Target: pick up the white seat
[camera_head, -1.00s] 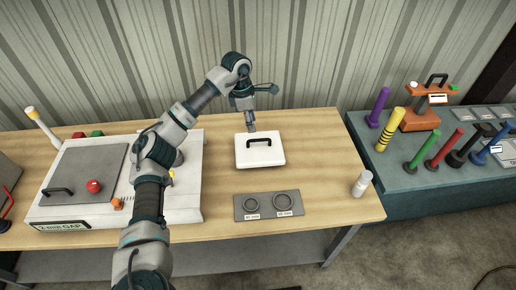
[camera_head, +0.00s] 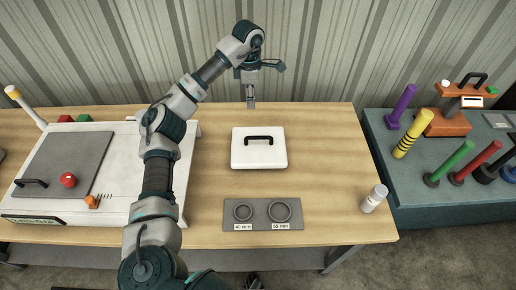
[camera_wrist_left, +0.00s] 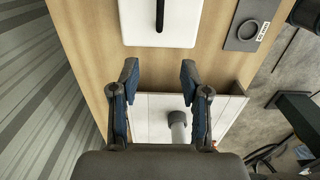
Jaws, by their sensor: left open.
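The white seat (camera_head: 245,158) is a flat white square block with a black bar handle on top. It lies on the wooden table, right of the large white panel. My left gripper (camera_head: 251,104) points down beyond the seat's back edge in the head view, apart from it and empty. In the left wrist view the open fingers (camera_wrist_left: 160,76) are spread wide, and the seat (camera_wrist_left: 182,28) with its dark handle shows past their tips, partly cut off by the top edge. My right gripper is not seen.
A grey plate (camera_head: 262,222) with two ring marks lies in front of the seat. The white panel (camera_head: 115,190) with a red knob fills the left. A teal bench (camera_head: 420,196) holds several coloured pegs.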

